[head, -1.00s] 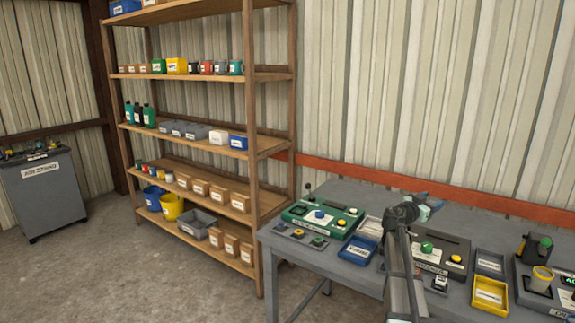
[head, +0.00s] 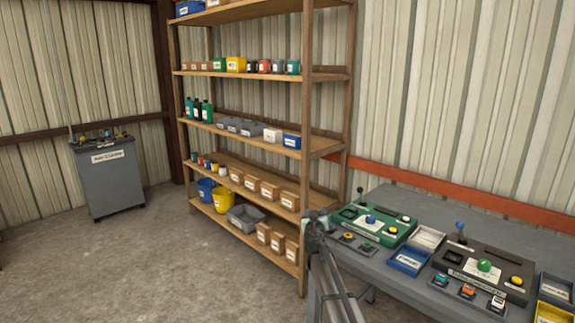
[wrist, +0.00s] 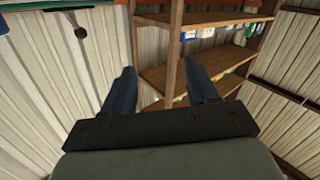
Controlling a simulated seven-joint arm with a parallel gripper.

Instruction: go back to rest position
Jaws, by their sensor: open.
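My gripper (wrist: 163,90) shows in the wrist view with its two blue-grey fingers apart and nothing between them. Beyond the fingers are the wooden shelving and the ribbed metal wall. In the head view my arm rises at the lower middle, in front of the left end of the grey table (head: 393,267). The fingers are hard to make out there. No held object shows in either view.
A green control panel (head: 390,222), a dark panel (head: 470,262), a blue tray (head: 409,259) and a white tray (head: 427,238) stand on the table. The wooden shelf (head: 322,146) holds several bins and boxes. A grey cabinet (head: 110,183) stands far left. Concrete floor (head: 130,260) is open.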

